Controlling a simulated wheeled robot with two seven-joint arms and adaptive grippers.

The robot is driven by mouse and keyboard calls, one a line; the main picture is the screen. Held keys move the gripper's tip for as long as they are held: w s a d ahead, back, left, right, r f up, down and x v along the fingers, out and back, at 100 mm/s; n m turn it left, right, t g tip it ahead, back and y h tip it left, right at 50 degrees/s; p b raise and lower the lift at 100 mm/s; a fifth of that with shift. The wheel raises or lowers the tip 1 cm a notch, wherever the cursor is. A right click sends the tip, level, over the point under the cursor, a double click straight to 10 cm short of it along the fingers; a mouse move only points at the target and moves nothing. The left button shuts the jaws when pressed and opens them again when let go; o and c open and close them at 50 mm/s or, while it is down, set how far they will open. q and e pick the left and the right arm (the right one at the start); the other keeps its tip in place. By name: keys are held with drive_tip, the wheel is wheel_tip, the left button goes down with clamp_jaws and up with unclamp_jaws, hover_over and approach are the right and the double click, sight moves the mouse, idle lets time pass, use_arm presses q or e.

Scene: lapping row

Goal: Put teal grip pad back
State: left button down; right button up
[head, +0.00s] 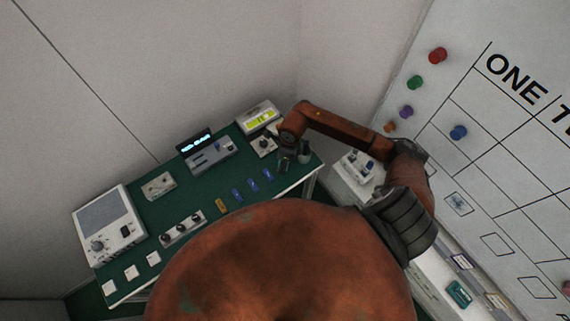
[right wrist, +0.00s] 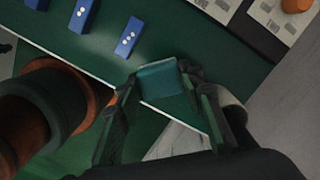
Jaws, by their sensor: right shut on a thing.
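In the right wrist view, a flat teal block, which looks like the teal grip pad (right wrist: 158,79), sits between the fingertips of my right gripper (right wrist: 160,92), which is shut on it. The pad is over the front edge of the green bench top (right wrist: 60,25); I cannot tell whether it touches the bench. In the head view my right gripper (head: 293,157) is at the bench's right end, and the pad cannot be made out there. My left gripper is not in view.
A small box with a knob (head: 264,146) and a yellow-display device (head: 258,115) stand behind. Another teal item (head: 459,294) lies on the white ledge under the whiteboard (head: 510,180).

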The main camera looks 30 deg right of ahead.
drive_tip(key=shift+w+d+f, duration=0.4)
drive_tip(key=shift+d+f, duration=0.2)
drive_tip(key=shift+f, duration=0.2)
wheel_tip(320, 180, down, 3)
drive_tip(key=shift+p, duration=0.4)
drive_tip(key=shift+f, duration=0.1)
drive_tip(key=shift+f, duration=0.15)
drive_tip(key=o, duration=1.1)
